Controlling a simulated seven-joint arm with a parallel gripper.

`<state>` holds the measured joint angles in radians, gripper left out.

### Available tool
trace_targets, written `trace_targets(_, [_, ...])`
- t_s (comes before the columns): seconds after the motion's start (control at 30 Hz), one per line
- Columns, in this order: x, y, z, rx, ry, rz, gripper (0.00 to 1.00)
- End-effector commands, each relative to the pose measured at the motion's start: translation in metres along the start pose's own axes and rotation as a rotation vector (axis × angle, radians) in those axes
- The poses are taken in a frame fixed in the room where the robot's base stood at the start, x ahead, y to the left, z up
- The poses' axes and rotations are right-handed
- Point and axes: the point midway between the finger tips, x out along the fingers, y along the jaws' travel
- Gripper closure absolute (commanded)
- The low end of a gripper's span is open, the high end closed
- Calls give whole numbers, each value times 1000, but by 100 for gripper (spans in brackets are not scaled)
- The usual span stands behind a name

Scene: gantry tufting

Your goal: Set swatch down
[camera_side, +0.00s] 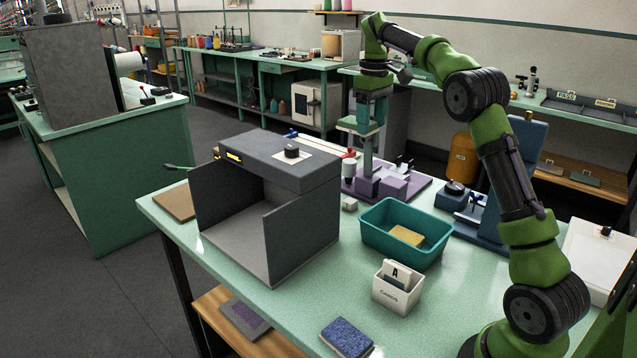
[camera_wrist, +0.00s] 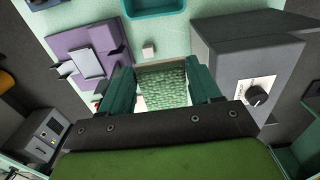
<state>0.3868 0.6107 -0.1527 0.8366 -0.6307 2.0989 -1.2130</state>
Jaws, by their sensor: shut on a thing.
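A green, loop-textured swatch (camera_wrist: 162,85) sits between the two teal fingers of my gripper (camera_wrist: 163,84) in the wrist view. The gripper is shut on it. The swatch's underside is hidden. A blue textured swatch (camera_side: 346,337) lies at the front edge of the mint table (camera_side: 450,310). A yellow piece (camera_side: 407,235) lies in the teal tray (camera_side: 374,240).
The grey open-fronted booth (camera_side: 290,240) with a knob stands left of the tray. The purple fixture (camera_side: 425,187) is behind the tray, and shows left of the swatch in the wrist view (camera_wrist: 62,45). A white card box (camera_side: 393,293) stands in front. A small white block (camera_side: 349,204) lies nearby.

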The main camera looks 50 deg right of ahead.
Motion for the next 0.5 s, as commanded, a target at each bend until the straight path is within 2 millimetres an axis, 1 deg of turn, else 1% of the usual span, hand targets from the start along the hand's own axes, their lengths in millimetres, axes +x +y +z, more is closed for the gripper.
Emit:
trace_targets(0.03, [6,-3,0,-5,-2,-4,66])
trace_targets(0.17, [21,-4,0,-3,-1,-4,66])
trace_targets(0.33, [52,-4,0,-5,-2,-4,66])
trace_targets(0.43, [77,-5,0,-3,-3,-6,66])
trace_targets(0.5, [99,-5,0,-4,-4,-6,66])
